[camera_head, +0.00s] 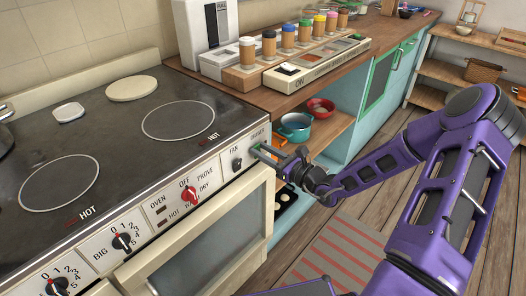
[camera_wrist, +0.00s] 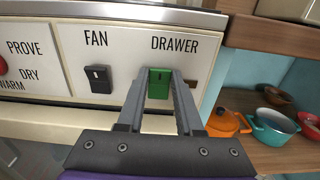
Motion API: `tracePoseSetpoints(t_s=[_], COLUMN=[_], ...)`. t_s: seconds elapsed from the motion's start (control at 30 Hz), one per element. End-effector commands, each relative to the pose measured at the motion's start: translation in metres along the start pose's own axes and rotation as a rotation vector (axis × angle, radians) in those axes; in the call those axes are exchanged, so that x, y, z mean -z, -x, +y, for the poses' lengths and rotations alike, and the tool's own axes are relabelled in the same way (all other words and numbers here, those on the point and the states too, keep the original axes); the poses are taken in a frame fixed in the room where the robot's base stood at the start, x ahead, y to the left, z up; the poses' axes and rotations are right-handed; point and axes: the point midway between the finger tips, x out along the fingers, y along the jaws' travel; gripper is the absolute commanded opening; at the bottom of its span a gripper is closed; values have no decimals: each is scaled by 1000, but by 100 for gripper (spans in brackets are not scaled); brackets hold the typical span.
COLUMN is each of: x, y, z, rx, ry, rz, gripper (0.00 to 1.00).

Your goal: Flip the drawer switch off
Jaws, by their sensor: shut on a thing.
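The drawer switch (camera_wrist: 159,83) is a small green rocker under the word DRAWER on the cream stove panel (camera_wrist: 203,62). My gripper (camera_wrist: 160,76) reaches the panel with one finger on each side of the switch and is shut on it. In the head view my gripper (camera_head: 262,152) meets the right end of the stove front, and its fingers mostly hide the switch there. I cannot tell the switch's on or off position.
A black fan switch (camera_wrist: 98,79) is left of my gripper. A red knob (camera_head: 190,195) is further left. Right of the stove, an open shelf holds a teal pot (camera_head: 295,127) and a red bowl (camera_head: 320,108). An orange pot (camera_wrist: 228,122) shows in the wrist view.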

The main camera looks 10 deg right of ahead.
Motion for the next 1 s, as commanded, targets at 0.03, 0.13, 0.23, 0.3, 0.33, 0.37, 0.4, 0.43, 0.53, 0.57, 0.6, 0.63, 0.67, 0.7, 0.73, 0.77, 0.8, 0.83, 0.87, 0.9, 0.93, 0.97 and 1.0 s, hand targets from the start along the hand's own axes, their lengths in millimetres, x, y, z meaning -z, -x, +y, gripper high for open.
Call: tracePoseSetpoints(t_s=[0.03, 0.13, 0.23, 0.3, 0.33, 0.37, 0.4, 0.43, 0.53, 0.57, 0.6, 0.63, 0.67, 0.7, 0.73, 0.77, 0.8, 0.83, 0.87, 0.9, 0.93, 0.97, 1.0], x=[2, 6, 10, 9, 9, 10, 10, 10, 11, 11, 11, 11, 11, 11, 11, 11, 11, 11, 11, 11, 11, 11, 11], y=[0, 0, 1, 1, 2, 2, 2, 2, 2, 2, 3, 3, 3, 3, 3, 3, 3, 3, 3, 3, 3, 3, 3], z=[0, 0, 0, 0, 0, 0, 0, 0, 0, 0, 0, 0, 0, 0, 0, 0, 0, 0, 0, 0, 0, 0, 0], rx=[0, 1, 2, 2, 1, 0, 1, 1, 1, 1, 1, 1, 1, 1, 1, 1, 1, 1, 1, 1, 1, 1, 1], ry=[-1, -4, -6, -5, -5, -5, -4, -4, -3, -3, -2, -1, -1, -1, 0, 0, 0, 0, -1, -1, 0, -1, -1], rz=[-8, -56, -142, -199, -222, -242, -265, -281, -315, -321, -326, -329, -330, -330, -330, -329, -329, -329, -329, -328, -328, -328, -328], gripper=[0, 0, 0, 0, 0, 0, 0, 0, 0, 0, 0, 0, 0, 0, 0, 0, 0, 0, 0, 37, 42, 48, 55])
